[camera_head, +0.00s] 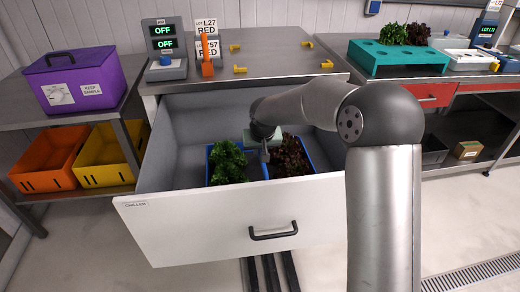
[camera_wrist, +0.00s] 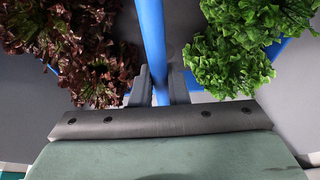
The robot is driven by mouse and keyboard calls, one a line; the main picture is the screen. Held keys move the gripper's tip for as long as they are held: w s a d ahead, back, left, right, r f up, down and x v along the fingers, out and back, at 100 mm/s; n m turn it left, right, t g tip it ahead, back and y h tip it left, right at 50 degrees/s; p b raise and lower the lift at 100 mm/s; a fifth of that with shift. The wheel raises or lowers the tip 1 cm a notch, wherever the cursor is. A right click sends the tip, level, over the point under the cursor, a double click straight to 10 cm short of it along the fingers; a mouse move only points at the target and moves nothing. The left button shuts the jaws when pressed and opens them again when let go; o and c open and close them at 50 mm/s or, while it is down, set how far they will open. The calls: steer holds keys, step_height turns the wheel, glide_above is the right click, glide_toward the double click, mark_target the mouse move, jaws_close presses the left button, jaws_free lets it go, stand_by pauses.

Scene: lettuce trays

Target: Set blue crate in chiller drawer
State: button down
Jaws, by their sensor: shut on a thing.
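The blue crate (camera_head: 210,166) is inside the open chiller drawer (camera_head: 232,229), near the middle of its floor. The crate has a blue centre divider (camera_wrist: 150,30), with green lettuce (camera_head: 228,163) on one side and dark red lettuce (camera_head: 291,158) on the other. My gripper (camera_head: 264,152) reaches down into the drawer, and in the wrist view its two fingers (camera_wrist: 159,88) are shut on the divider. The crate looks level. Whether its underside touches the drawer floor cannot be told.
The drawer's left wall (camera_head: 160,140) and front panel surround the crate, with bare floor at left. A purple box (camera_head: 82,82) stands left, a teal tray (camera_head: 400,56) right.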

steer(key=shift+f+b, duration=1.45)
steer(key=shift+f, duration=0.65)
steer(key=c, duration=1.3)
jaws_free()
steer(key=o, duration=0.4)
steer(key=shift+f, duration=0.2)
steer(key=shift+r, duration=0.15)
steer(key=shift+r+p, duration=2)
steer(key=shift+r, duration=0.95)
steer(key=shift+r, duration=0.1)
